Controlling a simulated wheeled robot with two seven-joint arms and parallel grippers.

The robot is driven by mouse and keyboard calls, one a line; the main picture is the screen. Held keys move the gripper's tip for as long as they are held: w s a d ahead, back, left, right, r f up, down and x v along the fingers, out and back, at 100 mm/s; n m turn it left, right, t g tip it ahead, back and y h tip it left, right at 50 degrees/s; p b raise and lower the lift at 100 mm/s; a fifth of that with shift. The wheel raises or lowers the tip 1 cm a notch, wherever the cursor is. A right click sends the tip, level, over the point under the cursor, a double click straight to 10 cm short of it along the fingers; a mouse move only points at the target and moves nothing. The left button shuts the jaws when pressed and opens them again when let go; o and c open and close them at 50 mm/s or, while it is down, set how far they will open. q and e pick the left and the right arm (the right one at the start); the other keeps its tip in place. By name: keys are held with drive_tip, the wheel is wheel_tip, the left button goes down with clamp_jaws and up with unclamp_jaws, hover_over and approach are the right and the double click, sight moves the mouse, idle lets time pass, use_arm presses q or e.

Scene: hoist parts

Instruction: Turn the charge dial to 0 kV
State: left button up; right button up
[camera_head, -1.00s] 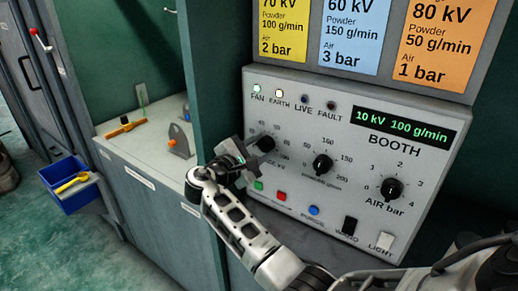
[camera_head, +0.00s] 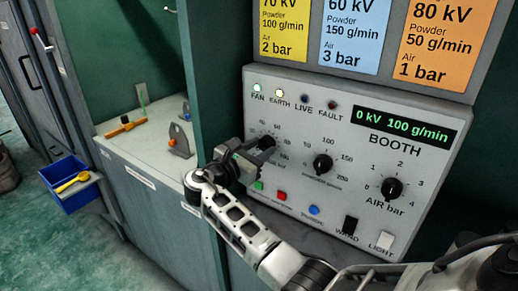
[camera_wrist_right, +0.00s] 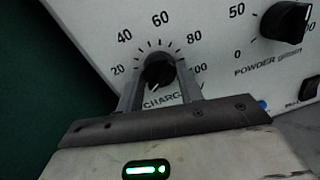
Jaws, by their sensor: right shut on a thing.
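The charge dial (camera_head: 265,143) is a black knob at the left of the grey booth panel (camera_head: 300,185). It also shows in the right wrist view (camera_wrist_right: 159,72), ringed by a scale with 20, 40, 60, 80 and 100. My right gripper (camera_head: 257,148) is shut on the dial, with one finger on each side of it in the right wrist view (camera_wrist_right: 160,88). The fingers cover part of the scale. The green display (camera_head: 404,124) reads 0 kV 100 g/min. My left gripper is not in view.
The powder knob (camera_head: 323,164) and the air knob (camera_head: 392,188) sit to the right of the dial. Coloured buttons, including a red one (camera_head: 283,196), lie below, near my right arm. Setting cards (camera_head: 355,35) hang above. A blue bin (camera_head: 72,195) is at the left.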

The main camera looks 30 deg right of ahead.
idle(0.4)
drive_tip(key=o, duration=1)
drive_tip(key=b+v, duration=0.2)
drive_tip(key=v, duration=1.4)
drive_tip(key=shift+b, duration=0.4)
drive_tip(key=shift+r, duration=0.1)
